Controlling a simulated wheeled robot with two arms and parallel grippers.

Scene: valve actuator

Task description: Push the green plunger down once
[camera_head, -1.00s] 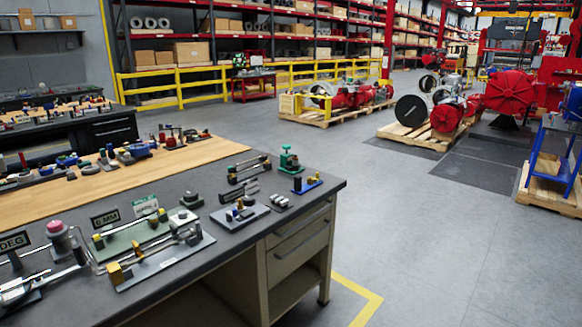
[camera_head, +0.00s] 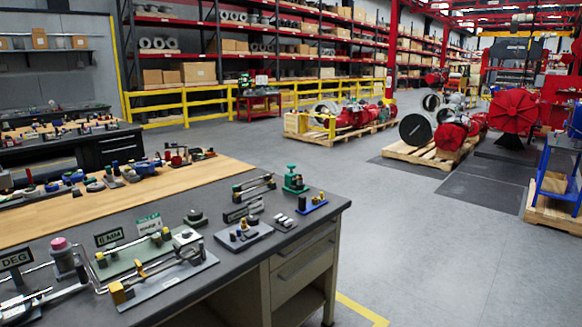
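The green plunger (camera_head: 292,180) stands upright near the far right corner of the dark bench top (camera_head: 232,270). It has a small green knob on top and a wider green body below. Nothing is seen touching it. Neither of my grippers shows in the head view.
A blue fixture (camera_head: 313,205) sits just right of the plunger, and a linkage fixture (camera_head: 254,187) to its left. A grey plate with small cylinders (camera_head: 244,235) is nearer. Signs and fixtures crowd the left bench. Open floor (camera_head: 430,255) lies to the right.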

